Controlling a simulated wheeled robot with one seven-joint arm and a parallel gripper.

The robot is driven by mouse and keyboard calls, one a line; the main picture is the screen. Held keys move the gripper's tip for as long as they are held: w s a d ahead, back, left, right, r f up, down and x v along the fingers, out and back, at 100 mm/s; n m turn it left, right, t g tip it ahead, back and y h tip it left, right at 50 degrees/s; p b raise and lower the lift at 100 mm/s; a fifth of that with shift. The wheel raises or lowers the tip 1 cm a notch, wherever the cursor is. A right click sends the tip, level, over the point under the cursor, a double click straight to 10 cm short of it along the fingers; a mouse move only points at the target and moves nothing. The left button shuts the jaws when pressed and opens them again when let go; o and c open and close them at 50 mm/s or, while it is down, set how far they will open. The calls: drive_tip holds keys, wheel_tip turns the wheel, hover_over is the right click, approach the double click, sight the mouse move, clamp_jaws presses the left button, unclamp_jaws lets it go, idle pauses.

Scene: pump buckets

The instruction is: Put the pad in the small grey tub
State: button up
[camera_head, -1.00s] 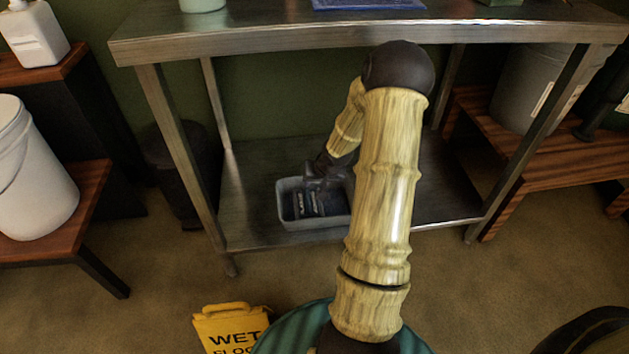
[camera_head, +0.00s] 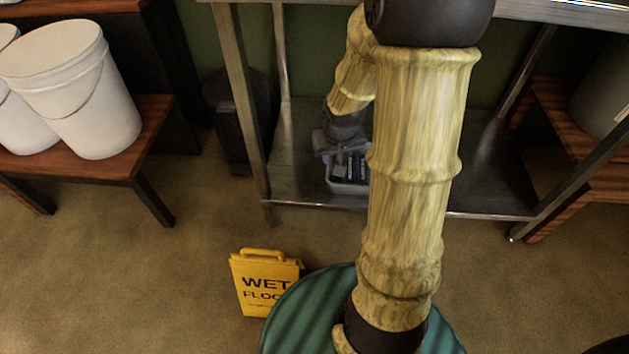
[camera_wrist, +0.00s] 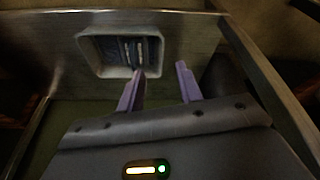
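The small grey tub (camera_head: 348,187) stands on the steel table's lower shelf, partly hidden behind my arm. In the wrist view the tub (camera_wrist: 84,58) is upper left of my fingers. Dark blue contents (camera_wrist: 131,50) with pale strips lie inside it; I cannot tell whether they are the pad. No separate pad is clear in either view. My gripper (camera_wrist: 160,68) has two purple fingers spread apart with nothing between them. In the head view my gripper (camera_head: 338,146) is over or just behind the tub's back-left side, and contact is unclear.
The steel shelf (camera_head: 480,190) is bare right of the tub. Table legs, like the left one (camera_head: 246,110), bound the space. White buckets (camera_head: 75,90) stand on a wooden bench at left. A yellow wet-floor sign (camera_head: 265,282) stands on the floor in front.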

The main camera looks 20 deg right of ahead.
drive_tip(key=s+a+r+n+y, duration=0.1)
drive_tip(key=s+a+r+n, duration=0.1)
drive_tip(key=s+a+r, duration=0.3)
drive_tip(key=s+a, duration=0.4)
drive_tip(key=s, duration=0.1)
drive_tip(key=shift+a+g, duration=0.3)
drive_tip(key=w+p+v, duration=0.3)
drive_tip(key=p+v, duration=1.3)
drive_tip(key=w+r+p+v, duration=0.1)
drive_tip(key=w+p+v, duration=0.3)
drive_tip(key=p+v, duration=1.2)
drive_tip(key=w+r+p+v, duration=0.1)
drive_tip(key=w+p+v, duration=0.3)
drive_tip(key=p+v, duration=1.2)
drive_tip(key=shift+r+p, duration=0.5)
drive_tip(key=shift+p, duration=0.45)
